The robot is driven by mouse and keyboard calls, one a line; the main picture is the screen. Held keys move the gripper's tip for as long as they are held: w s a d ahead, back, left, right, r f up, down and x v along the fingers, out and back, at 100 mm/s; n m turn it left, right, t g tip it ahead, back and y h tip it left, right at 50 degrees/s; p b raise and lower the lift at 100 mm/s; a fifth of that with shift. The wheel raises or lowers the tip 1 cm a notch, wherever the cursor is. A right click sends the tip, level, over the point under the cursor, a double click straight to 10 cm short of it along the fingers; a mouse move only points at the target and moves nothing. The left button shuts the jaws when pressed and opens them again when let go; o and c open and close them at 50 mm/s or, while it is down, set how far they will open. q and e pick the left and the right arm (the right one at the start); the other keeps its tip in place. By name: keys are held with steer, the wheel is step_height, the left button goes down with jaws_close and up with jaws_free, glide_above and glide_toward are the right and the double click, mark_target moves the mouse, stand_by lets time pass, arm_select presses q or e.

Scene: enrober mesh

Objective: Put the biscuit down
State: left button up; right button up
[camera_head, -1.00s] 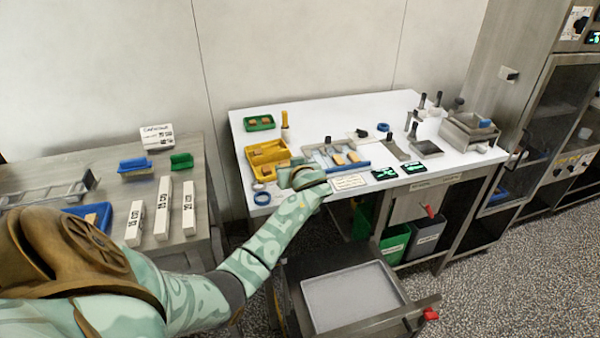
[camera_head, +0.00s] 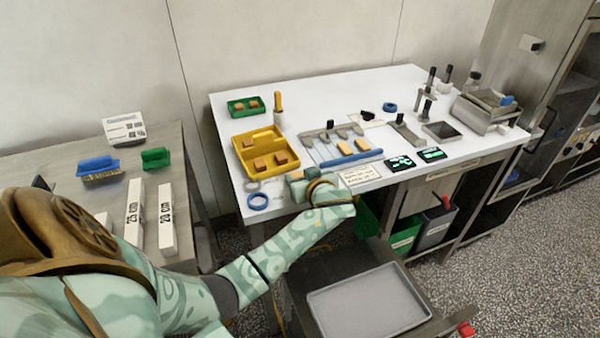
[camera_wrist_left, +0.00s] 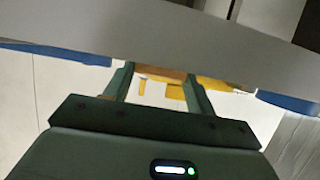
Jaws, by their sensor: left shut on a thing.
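My left gripper (camera_head: 300,178) is over the front edge of the white table, just right of and in front of the yellow tray (camera_head: 270,175). In the left wrist view its two fingers (camera_wrist_left: 158,84) are shut on a brown biscuit (camera_wrist_left: 160,68), of which only a thin strip shows. The head view hides this biscuit behind the hand. Several other biscuits (camera_head: 280,158) lie in the yellow tray. Two more biscuits (camera_head: 343,145) lie behind the blue bar (camera_head: 350,160), near the grey scrapers. My right gripper is not in view.
A blue ring (camera_head: 258,201) lies at the table's front left corner. A white card (camera_head: 359,175) and two dark displays (camera_head: 399,163) lie right of the hand. A green tray (camera_head: 243,106) with biscuits stands behind. White table (camera_head: 300,95) is clear at the back.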

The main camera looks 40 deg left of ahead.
arm_select(q)
steer(key=shift+d+r, duration=0.15)
steer(key=shift+d, duration=0.1)
steer(key=shift+a+f, duration=0.15)
steer(key=shift+f, duration=0.1)
steer(key=o, duration=0.8)
steer(key=shift+c, duration=0.2)
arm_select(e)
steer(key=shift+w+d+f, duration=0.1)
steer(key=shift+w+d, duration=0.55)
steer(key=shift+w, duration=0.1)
arm_select(q)
steer(key=shift+r, duration=0.15)
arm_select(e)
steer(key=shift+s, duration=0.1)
